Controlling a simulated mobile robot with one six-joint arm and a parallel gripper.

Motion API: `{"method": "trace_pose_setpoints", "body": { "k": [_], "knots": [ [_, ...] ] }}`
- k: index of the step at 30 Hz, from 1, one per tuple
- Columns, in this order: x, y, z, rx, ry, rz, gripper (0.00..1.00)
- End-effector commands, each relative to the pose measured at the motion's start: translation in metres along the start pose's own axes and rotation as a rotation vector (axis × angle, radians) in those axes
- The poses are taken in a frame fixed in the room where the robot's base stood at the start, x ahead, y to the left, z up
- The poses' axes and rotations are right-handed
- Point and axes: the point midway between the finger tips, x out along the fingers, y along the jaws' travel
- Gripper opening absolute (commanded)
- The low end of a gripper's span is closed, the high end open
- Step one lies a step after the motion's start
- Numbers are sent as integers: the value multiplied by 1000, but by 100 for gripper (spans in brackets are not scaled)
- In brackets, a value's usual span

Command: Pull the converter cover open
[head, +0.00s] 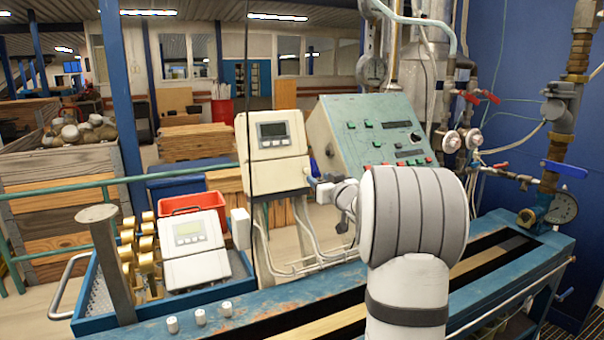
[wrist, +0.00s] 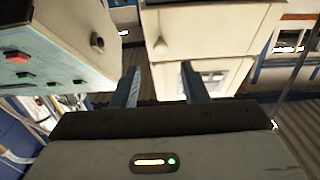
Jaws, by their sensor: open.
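The upright converter (head: 272,140) stands on a post in the middle of the head view. It has a small grey display on its upper half and a plain pale lower cover (head: 276,177), which looks closed. The wrist view shows the converter turned over, with the plain cover (wrist: 215,35) at the top and the display half (wrist: 222,76) below it. My gripper (wrist: 160,82) is open, with its two dark fingers apart and nothing seen between them. The fingertips point toward the converter; I cannot tell the gap. My arm hides most of the gripper in the head view.
A green sloped control panel (head: 375,130) stands right of the converter and close left in the wrist view (wrist: 55,60). A second converter (head: 192,250) lies in a blue tray at left. Pipes and gauges crowd the right. White knobs (head: 199,316) sit on the bench front.

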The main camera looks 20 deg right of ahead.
Motion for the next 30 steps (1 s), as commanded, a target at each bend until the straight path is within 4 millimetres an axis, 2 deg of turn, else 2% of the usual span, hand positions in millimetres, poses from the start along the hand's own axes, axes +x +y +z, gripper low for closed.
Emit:
{"method": "trace_pose_setpoints", "body": {
  "k": [9, 13, 18, 25, 30],
  "knots": [
    [49, -2, -1, 1, -2, -3, 40],
    [64, -2, 0, 1, -2, -4, 40],
    [72, -2, 0, 1, -3, -3, 40],
    [73, -2, 1, 1, -3, -3, 40],
    [73, -2, 1, 1, -3, -3, 26]
  ]
}}
